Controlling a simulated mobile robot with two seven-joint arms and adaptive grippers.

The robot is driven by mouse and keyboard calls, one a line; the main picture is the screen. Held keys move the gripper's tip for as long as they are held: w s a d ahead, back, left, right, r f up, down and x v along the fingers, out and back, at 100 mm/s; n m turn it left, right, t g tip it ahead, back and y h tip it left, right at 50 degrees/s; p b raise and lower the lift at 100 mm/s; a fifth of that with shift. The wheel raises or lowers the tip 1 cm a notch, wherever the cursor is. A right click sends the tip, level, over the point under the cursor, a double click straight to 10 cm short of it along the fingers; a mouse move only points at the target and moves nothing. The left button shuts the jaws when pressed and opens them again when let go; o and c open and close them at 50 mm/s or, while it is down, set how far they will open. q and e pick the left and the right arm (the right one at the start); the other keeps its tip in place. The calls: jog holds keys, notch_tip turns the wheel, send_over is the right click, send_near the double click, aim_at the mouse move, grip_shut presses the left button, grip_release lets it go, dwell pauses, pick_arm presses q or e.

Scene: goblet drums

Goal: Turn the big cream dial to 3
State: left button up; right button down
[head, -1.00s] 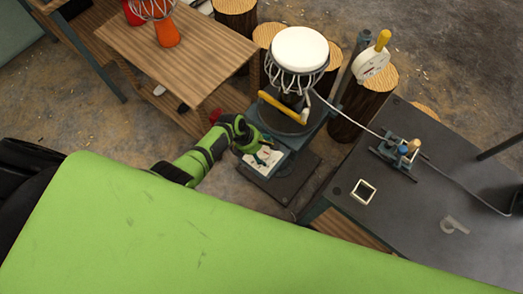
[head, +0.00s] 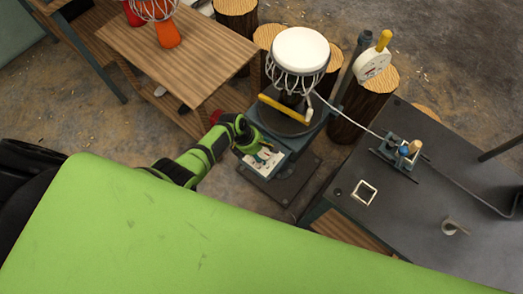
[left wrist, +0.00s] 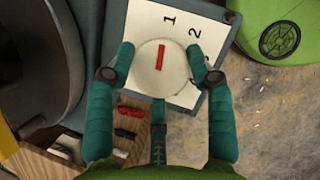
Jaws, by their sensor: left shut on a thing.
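The big cream dial (left wrist: 163,66) is a round knob with a red line, set in a white numbered panel (left wrist: 148,18) on the drum stand. The red line points up, roughly towards the 1. The 2 is to its right; a mark further right is partly covered by a finger. My left gripper (left wrist: 163,62) is shut on the dial, one finger on each side. In the head view my left gripper (head: 262,152) reaches over the panel (head: 262,162) and hides most of the dial. My right gripper is not in view.
A white-topped goblet drum (head: 300,50) stands behind the panel, with a yellow handle (head: 284,105) below it. A dark table (head: 420,215) with small fittings is at right, a wooden table (head: 185,50) at upper left.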

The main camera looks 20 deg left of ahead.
pick_arm(q)
jog(key=m+g+b, duration=0.1)
jog(key=m, duration=0.2)
jog(key=shift+w+d, duration=0.15)
jog(key=m+g+b, duration=0.2)
jog(key=m, duration=0.2)
jog(key=shift+w+f+m, duration=0.1)
jog(key=shift+m, duration=0.2)
jog(key=m+g+b, duration=0.1)
jog(key=m+b, duration=0.1)
jog(key=m, duration=0.2)
jog(key=shift+d+y, duration=0.15)
jog(key=shift+y, duration=0.15)
jog(key=shift+m+g+y+b, duration=0.4)
jog(key=shift+m+g+b, duration=0.3)
jog(key=shift+m, duration=1)
jog(key=o, duration=1.2)
jog(key=shift+c, duration=0.2)
